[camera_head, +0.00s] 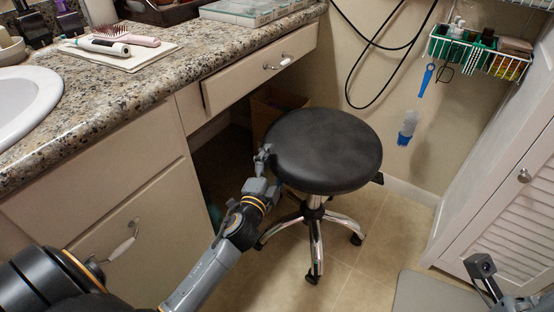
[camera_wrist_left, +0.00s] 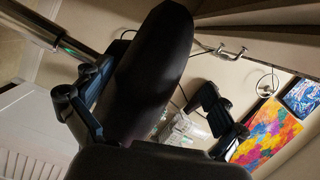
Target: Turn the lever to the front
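The black round stool seat (camera_head: 325,150) stands on a chrome post with a wheeled base. A small dark lever (camera_head: 377,179) sticks out under its right edge. My left gripper (camera_head: 266,158) is at the left edge of the seat, on the side away from the lever. In the left wrist view, the fingers of my left gripper (camera_wrist_left: 155,88) are wide apart, with the dark seat (camera_wrist_left: 155,65) edge-on between them; I cannot tell whether they touch it. My right gripper (camera_head: 484,270) shows only partly at the lower right, away from the stool, and its opening is unclear.
A granite counter (camera_head: 110,95) with drawers runs along the left, and a partly open drawer (camera_head: 262,70) is behind the stool. A white louvred door (camera_head: 505,185) stands at the right. A wire basket (camera_head: 480,55) hangs on the wall. Tiled floor around the stool's front is free.

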